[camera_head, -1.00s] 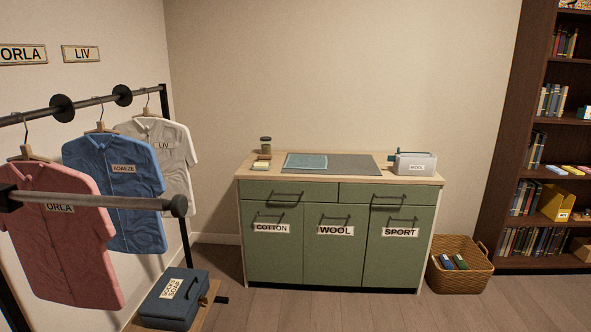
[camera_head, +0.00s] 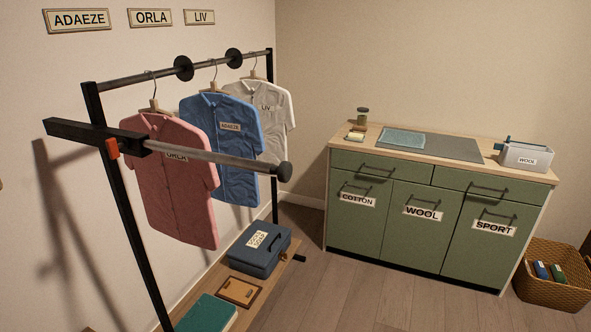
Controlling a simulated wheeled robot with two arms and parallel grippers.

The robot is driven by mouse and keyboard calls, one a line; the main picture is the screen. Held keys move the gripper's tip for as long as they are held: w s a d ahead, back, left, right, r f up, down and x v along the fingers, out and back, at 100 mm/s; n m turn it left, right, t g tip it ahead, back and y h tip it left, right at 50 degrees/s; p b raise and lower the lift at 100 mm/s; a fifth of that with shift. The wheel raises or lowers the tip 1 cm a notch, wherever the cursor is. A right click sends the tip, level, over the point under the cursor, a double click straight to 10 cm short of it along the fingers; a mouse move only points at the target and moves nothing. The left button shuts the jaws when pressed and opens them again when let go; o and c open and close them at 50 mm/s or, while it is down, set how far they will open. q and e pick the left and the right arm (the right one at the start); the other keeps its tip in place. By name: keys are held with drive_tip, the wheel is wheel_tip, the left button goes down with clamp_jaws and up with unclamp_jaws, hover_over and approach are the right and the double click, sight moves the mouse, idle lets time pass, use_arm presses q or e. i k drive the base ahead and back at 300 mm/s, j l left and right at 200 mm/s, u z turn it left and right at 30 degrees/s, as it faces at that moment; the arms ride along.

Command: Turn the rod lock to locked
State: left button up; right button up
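The rod lock is not labelled. An orange-red block (camera_head: 112,148) sits on the black arm of the clothes rack, near the inner end of the front rod (camera_head: 215,158); it may be the lock, and I cannot tell its setting. The front rod ends in a dark round knob (camera_head: 284,171). A pink shirt (camera_head: 170,185) tagged ORLA, a blue shirt (camera_head: 228,165) tagged ADAEZE and a white shirt (camera_head: 274,130) tagged LIV hang from the back rod (camera_head: 130,82) behind it. Neither of my grippers is in view.
A blue-grey box (camera_head: 262,255), a wooden tray (camera_head: 240,291) and a teal item (camera_head: 207,314) lie on the rack's low shelf. A green cabinet (camera_head: 412,250) stands right, with a basket (camera_head: 548,290) beside it. Floor between rack and cabinet is clear.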

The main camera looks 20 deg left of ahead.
sight(113, 148)
drive_tip(key=j+u, duration=0.1)
drive_tip(key=u, duration=0.35)
drive_tip(key=j+u, duration=0.1)
drive_tip(key=u, duration=0.35)
drive_tip(key=j+u, duration=0.1)
drive_tip(key=u, duration=0.35)
